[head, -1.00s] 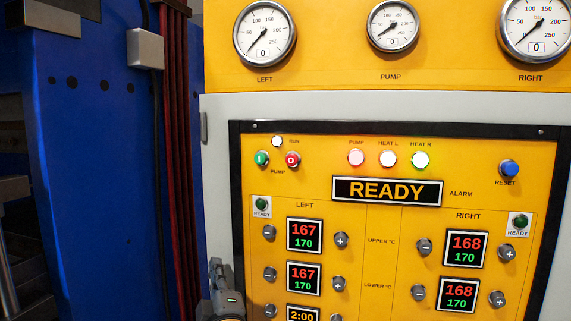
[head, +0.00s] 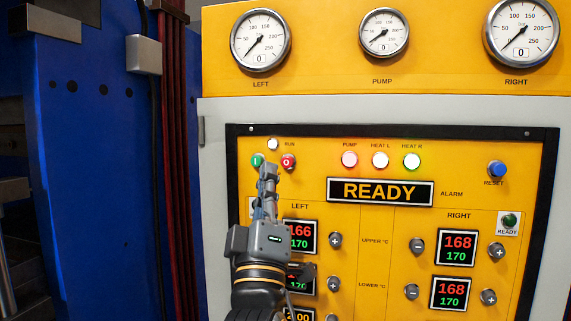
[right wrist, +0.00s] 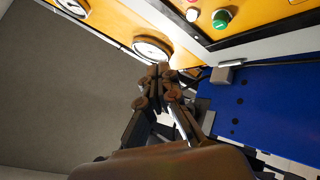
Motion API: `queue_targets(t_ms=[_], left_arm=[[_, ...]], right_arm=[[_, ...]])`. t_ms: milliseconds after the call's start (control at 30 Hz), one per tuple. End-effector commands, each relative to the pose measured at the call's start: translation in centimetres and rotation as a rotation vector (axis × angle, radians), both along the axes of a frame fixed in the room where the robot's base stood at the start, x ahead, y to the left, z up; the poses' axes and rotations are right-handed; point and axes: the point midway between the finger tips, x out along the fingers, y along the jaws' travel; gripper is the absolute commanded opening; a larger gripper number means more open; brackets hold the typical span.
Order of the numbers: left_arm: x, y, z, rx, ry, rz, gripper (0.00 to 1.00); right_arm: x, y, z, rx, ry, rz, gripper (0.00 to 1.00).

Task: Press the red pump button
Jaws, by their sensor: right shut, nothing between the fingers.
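The red pump button (head: 289,161), marked O, sits on the yellow control panel in the head view, just right of the green button (head: 257,160). My right gripper (head: 267,167) is shut and empty, pointing up in front of the panel. Its tips appear just below and between the two buttons, nearer the green one. I cannot tell whether they touch the panel. In the right wrist view the shut fingers (right wrist: 160,72) show in the middle, and the green button (right wrist: 221,18) shows near the top. My left gripper is not in view.
A white RUN lamp (head: 272,144) sits above the buttons. Indicator lamps (head: 380,160), a READY display (head: 380,191) and a blue reset button (head: 497,169) lie to the right. My right arm covers part of the left temperature controls. A blue machine frame (head: 90,160) stands at the left.

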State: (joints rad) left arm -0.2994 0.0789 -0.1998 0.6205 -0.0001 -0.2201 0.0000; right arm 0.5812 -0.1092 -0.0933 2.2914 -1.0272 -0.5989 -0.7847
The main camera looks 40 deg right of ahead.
Motion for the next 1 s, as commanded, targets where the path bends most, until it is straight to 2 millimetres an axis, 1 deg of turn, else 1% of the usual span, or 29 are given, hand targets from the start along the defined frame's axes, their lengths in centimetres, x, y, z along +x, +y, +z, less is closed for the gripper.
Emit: queue_targets(t_ms=[267,367,700,800,1000], left_arm=[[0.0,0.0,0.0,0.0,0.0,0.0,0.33],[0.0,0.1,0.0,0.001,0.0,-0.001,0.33],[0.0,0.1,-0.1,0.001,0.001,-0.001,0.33],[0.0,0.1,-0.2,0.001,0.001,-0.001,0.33],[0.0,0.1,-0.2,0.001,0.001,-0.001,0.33]], right_arm=[[0.4,-0.3,0.0,-0.002,0.0,0.001,0.0],[1.0,-1.0,0.0,-0.004,0.002,-0.002,0.0],[4.1,-4.7,0.0,-0.002,0.001,-0.001,0.0],[4.8,-5.5,-0.1,-0.002,0.002,0.0,0.0],[5.6,-6.5,0.0,-0.001,0.0,0.002,0.0]])
